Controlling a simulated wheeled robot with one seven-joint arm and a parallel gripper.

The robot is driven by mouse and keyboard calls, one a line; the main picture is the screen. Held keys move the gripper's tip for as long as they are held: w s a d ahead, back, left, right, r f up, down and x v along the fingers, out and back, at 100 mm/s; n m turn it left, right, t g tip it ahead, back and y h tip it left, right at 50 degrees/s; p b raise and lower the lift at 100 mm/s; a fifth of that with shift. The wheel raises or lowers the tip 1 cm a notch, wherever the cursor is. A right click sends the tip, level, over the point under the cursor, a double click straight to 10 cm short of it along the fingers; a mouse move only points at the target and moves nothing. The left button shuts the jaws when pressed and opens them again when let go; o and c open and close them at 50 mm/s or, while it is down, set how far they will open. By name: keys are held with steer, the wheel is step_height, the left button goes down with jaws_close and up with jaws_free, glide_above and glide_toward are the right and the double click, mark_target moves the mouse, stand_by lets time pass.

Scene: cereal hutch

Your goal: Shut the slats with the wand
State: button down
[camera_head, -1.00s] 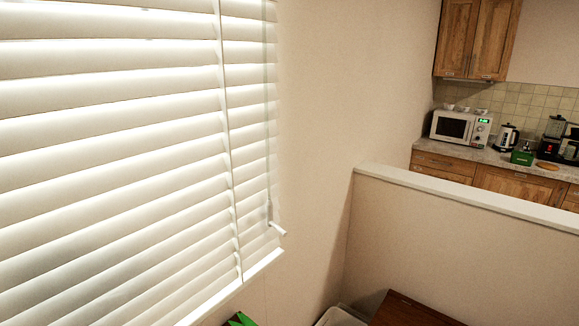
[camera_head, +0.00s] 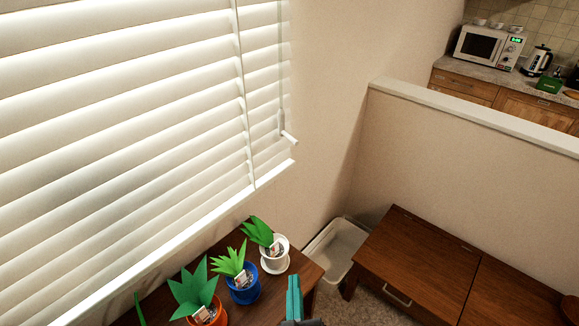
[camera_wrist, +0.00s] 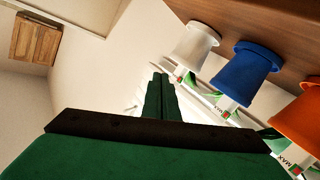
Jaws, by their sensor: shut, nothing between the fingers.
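The white slatted blind (camera_head: 120,120) fills the upper left of the head view. Its slats are tilted and bright light shows between them. My gripper (camera_head: 293,282) is at the bottom middle of the head view, below and apart from the wand. In the wrist view its green fingers (camera_wrist: 158,97) are together, with nothing between them. The wand cannot be made out clearly in the wrist view.
A dark wooden table (camera_head: 312,270) under the window holds plants in white (camera_head: 274,254), blue (camera_head: 243,290) and orange pots (camera_head: 207,316), close to my gripper. A pale bin (camera_head: 337,247) and brown cabinet (camera_head: 420,262) stand right. A half wall (camera_head: 460,155) fronts the kitchen.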

steer(key=w+a+r+n+y, duration=0.15)
steer(key=w+r+n, duration=0.3)
steer(key=r, duration=0.45)
steer(key=w+r+n+y, duration=0.2)
steer(key=w+r+n, duration=0.2)
steer(key=r+n, duration=0.3)
steer(key=w+r+n+y, duration=0.2)
steer(key=w+r+n, duration=0.25)
steer(key=r, duration=0.55)
steer(key=w+f, duration=0.1)
steer(key=w, duration=1)
steer(key=shift+w+a+f+m, duration=0.3)
steer(key=shift+w+a+f, duration=0.05)
steer(key=shift+a+f, duration=0.05)
